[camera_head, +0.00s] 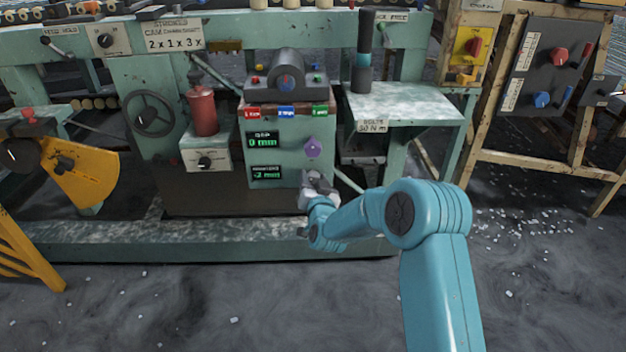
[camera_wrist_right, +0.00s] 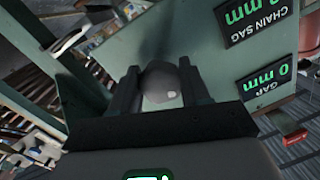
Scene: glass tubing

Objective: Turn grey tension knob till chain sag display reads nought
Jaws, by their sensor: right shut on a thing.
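The grey tension knob (camera_wrist_right: 160,82) sits between the two fingers of my right gripper (camera_wrist_right: 160,95) in the wrist view, and the gripper is shut on it. In the head view my right gripper (camera_head: 316,186) is at the lower right of the green control box (camera_head: 285,150), and it hides the knob. The chain sag display (camera_head: 266,172) is the lower screen on the box. Its figure is too small there to read surely. In the wrist view the chain sag display (camera_wrist_right: 250,15) is tilted and cut by the top edge; its figure looks like 0 mm. My left gripper is out of view.
The gap display (camera_head: 264,140) above reads 0 mm. A purple knob (camera_head: 313,147) sits just above my right gripper. A green side shelf (camera_head: 405,105) stands to the right. A red cylinder (camera_head: 202,110) and a handwheel (camera_head: 150,113) are to the left. The front floor is open.

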